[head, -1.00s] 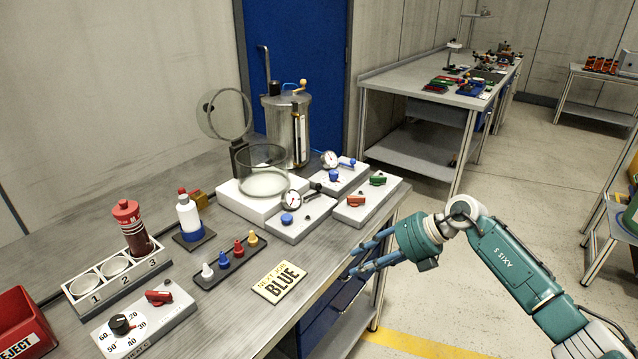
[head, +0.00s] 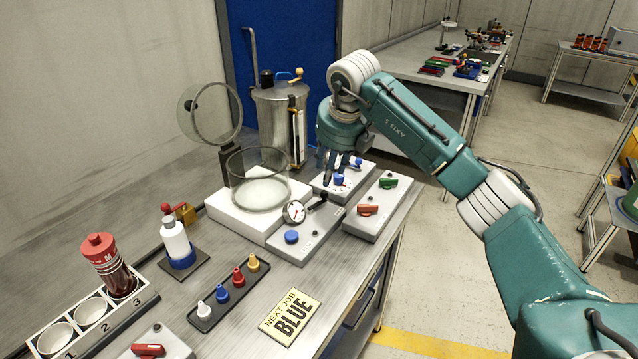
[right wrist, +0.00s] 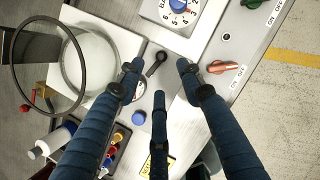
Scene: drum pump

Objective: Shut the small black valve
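The small black valve (head: 317,201) is a short black lever on a pale panel, beside a round white gauge (head: 294,212). It lies slantwise in the head view. In the right wrist view the black lever (right wrist: 155,63) shows between the spread fingertips. My right gripper (head: 338,166) points down above the back of the panels, close behind the lever in the head view. Its three blue fingers (right wrist: 160,75) are spread apart with nothing held. I cannot tell its exact height above the lever. My left gripper is not in view.
A blue knob (head: 292,236) is on the same panel. The panel to the right carries red (head: 368,210) and green (head: 388,183) handles. A glass dish (head: 260,180) on a white block and a metal drum (head: 281,120) stand close to the left and behind.

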